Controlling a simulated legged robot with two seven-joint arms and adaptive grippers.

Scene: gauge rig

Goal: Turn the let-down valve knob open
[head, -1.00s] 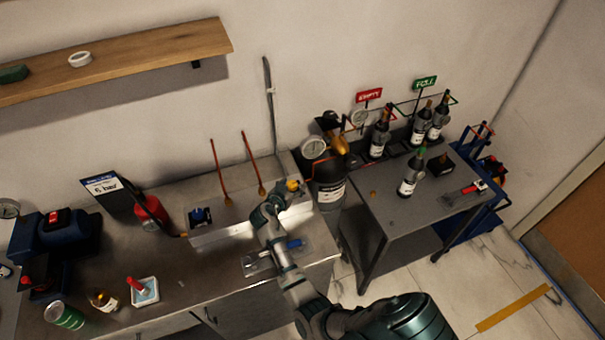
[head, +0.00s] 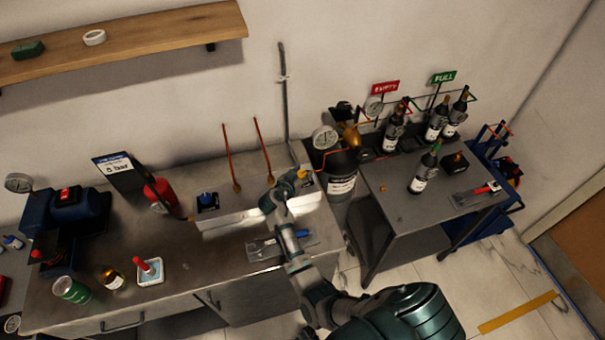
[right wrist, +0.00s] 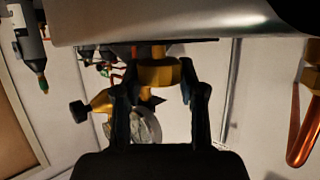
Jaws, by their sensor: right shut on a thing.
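My right gripper (head: 290,182) is at the yellow let-down valve knob (head: 302,174), at the right end of a white panel (head: 255,213) on the bench. In the right wrist view, the two dark fingers of my right gripper (right wrist: 158,85) stand on either side of the yellow knob (right wrist: 158,73) and are shut on it. The gripper hides part of the knob in the head view. How far the knob is turned cannot be told. My left gripper is not in view.
A dark cylinder (head: 338,172) with a round gauge (head: 325,138) and brass fitting stands just right of the panel. A blue-handled tool on a tray (head: 262,249) lies in front. Several bottles stand on the right-hand table (head: 390,205).

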